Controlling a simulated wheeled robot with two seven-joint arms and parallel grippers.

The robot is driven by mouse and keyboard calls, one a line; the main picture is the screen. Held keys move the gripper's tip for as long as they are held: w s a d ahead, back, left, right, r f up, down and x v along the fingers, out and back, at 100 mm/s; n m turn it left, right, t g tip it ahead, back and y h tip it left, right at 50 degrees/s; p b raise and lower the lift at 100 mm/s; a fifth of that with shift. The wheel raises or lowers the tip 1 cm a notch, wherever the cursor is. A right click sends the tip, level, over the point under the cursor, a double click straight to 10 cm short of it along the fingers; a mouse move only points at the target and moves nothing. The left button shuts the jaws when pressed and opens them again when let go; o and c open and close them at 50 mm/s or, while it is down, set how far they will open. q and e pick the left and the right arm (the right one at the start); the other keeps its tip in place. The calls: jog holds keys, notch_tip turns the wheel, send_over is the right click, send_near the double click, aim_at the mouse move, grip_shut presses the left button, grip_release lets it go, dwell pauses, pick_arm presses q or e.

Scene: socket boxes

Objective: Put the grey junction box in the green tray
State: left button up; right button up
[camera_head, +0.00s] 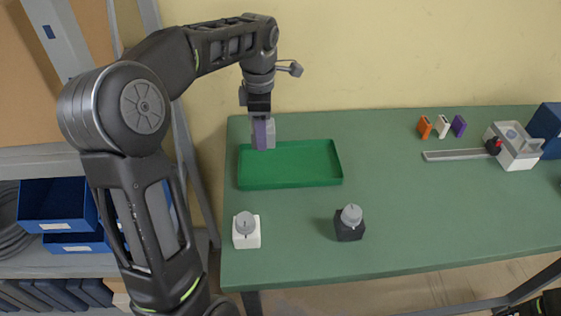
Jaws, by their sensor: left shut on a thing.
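The green tray (290,183) lies on the left part of the green table, with its floor bare. My left gripper (263,138) points down over the tray's back left edge. It is shut on a small grey box (271,132), which looks like the grey junction box. A purple face shows beside the grey one; I cannot tell whether it belongs to the box or the finger. The box is at the back rim; whether it touches the tray is unclear. My right gripper is not in view.
A white box with a grey knob (246,239) and a black box with a grey knob (349,229) stand in front of the tray. Orange (424,127), white (442,126) and purple (459,126) pieces stand at the back right, near a grey rail (457,155). The table's middle is clear.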

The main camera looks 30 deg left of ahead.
pick_arm(q)
send_over(264, 167)
jog(key=shift+d+f, duration=0.1)
jog(key=shift+f, duration=2.05)
jog(key=shift+f, duration=2.5)
jog(key=shift+f, duration=0.1)
jog(key=o, duration=1.6)
jog(key=shift+c, duration=0.2)
notch_tip(264, 167, up, 12)
jog(key=shift+r, duration=0.1)
